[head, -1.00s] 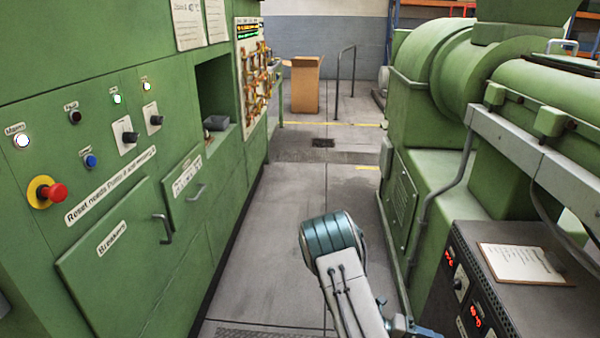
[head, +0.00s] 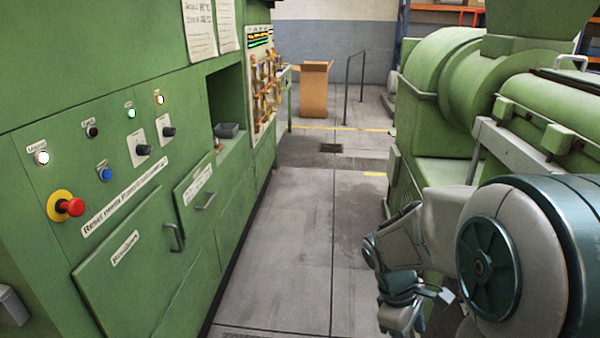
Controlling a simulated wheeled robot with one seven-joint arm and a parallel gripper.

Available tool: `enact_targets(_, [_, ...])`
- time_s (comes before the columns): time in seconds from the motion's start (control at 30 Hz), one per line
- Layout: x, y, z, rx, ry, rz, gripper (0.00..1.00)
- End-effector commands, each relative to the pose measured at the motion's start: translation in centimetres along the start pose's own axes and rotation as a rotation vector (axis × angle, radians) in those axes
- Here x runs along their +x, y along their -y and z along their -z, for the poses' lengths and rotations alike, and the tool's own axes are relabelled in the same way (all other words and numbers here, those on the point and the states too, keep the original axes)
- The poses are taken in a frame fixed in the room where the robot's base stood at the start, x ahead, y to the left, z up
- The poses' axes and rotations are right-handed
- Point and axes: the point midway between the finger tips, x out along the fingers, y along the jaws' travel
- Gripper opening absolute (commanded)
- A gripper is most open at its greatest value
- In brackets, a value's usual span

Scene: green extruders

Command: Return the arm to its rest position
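My arm is folded at the lower right of the head view, with a large grey and teal joint close to the camera. My gripper (head: 402,305) seems to be at the lower end of the arm's dark, bent wrist part, over the aisle beside the right-hand machine. It is small and partly cut off by the lower edge. I cannot tell whether its fingers are open or shut, and I see nothing held in it.
A green control cabinet (head: 140,255) with buttons and a red emergency stop (head: 72,207) lines the left. A green extruder (head: 440,110) stands on the right, partly behind my arm. The aisle floor (head: 290,240) is clear up to a cardboard box (head: 314,92).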

Motion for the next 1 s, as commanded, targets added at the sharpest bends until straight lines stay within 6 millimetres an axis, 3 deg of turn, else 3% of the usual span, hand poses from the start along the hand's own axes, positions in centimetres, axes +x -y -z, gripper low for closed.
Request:
enact_targets(0.03, [-1.4, 0.7, -0.5, 0.084, -0.055, -0.006, 0.55])
enact_targets(0.2, [-4.9, 3.1, -1.2, 0.367, -0.225, 0.008, 0.55])
enact_targets(0.5, [-9.6, 6.9, -2.4, 0.787, -0.486, 0.085, 0.55])
enact_targets(0.7, [-10.6, 7.8, -2.7, 0.902, -0.557, 0.122, 0.55])
enact_targets(1.0, [-10.7, 7.9, -2.7, 0.914, -0.562, 0.127, 0.55])
